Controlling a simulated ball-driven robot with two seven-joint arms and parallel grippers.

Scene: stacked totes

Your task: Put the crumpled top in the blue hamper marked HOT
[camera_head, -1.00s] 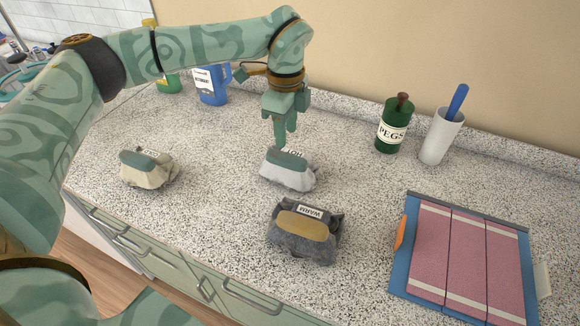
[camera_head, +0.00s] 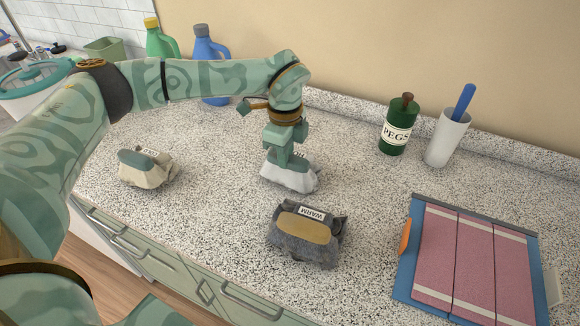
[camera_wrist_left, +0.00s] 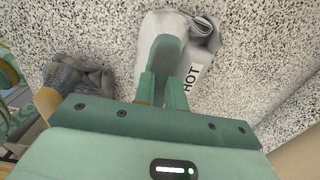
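A crumpled white top (camera_head: 288,181) with a teal patch lies on the speckled counter. Its HOT label (camera_wrist_left: 191,77) shows in the left wrist view. My left gripper (camera_head: 284,160) is down at this top, pointing downward. In the left wrist view its two fingers (camera_wrist_left: 161,82) stand apart on either side of the teal ridge. I cannot tell whether they press on it. The blue hamper marked HOT is not in view. My right gripper is not in view.
A grey bundle marked WARM (camera_head: 306,236) lies just in front, a cream bundle (camera_head: 148,171) to the left. Green PEGS jar (camera_head: 397,128), white cup (camera_head: 444,139) and blue folding board (camera_head: 405,279) stand or lie right. Blue (camera_head: 207,50) and green (camera_head: 155,40) jugs stand behind my arm.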

